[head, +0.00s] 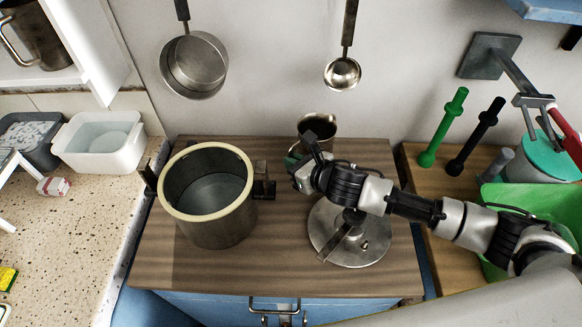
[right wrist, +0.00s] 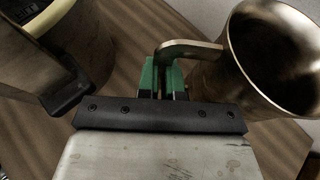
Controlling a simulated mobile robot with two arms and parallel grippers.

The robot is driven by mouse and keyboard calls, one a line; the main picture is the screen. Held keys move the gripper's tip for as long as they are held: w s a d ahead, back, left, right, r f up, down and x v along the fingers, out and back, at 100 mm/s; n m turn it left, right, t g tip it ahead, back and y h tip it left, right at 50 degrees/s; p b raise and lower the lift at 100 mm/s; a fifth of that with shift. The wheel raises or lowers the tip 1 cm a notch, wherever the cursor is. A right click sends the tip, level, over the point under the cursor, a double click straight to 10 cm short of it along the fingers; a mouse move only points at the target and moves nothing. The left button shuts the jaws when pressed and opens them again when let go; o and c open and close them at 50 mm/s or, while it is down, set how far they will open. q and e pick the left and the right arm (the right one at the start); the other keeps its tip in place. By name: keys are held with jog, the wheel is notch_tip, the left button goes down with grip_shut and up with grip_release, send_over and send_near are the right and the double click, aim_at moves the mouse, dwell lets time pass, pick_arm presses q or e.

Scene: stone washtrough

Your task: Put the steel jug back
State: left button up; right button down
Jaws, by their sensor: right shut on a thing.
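The steel jug (head: 318,124) is at the back of the wooden worktop, mouth up, partly behind my right arm. It also shows in the right wrist view (right wrist: 262,80), with its bent handle (right wrist: 188,47) toward the gripper. My right gripper (head: 294,158) is shut on the jug's handle; its green finger pads (right wrist: 163,78) are around the handle's lower part. I cannot tell whether the jug's base touches the worktop. My left gripper is not in view.
A big pot (head: 208,222) with a cream rim stands left of the jug. A round steel lid (head: 350,252) lies in front, under my arm. A pan (head: 194,66) and a ladle (head: 342,73) hang behind. A green tub (head: 541,208) is at right. The worktop's front strip (head: 270,280) is clear.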

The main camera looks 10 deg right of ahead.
jog(key=shift+w+a+f, duration=0.1)
jog(key=shift+w+f, duration=0.35)
jog(key=shift+f, duration=0.45)
jog(key=shift+w+a+f, duration=0.1)
jog(key=shift+w+f, duration=0.35)
jog(key=shift+f, duration=0.5)
jog(key=shift+w+a+f, duration=0.1)
jog(key=shift+w+f, duration=0.35)
jog(key=shift+f, duration=0.45)
jog(key=shift+f, duration=0.2)
jog(key=c, duration=1.3)
grip_release()
jog(key=shift+s, duration=0.1)
jog(key=shift+r, duration=0.25)
jog(key=shift+s+d, duration=0.2)
jog(key=shift+s, duration=0.05)
jog(key=v, duration=1.1)
jog(key=shift+s+d+r, duration=0.1)
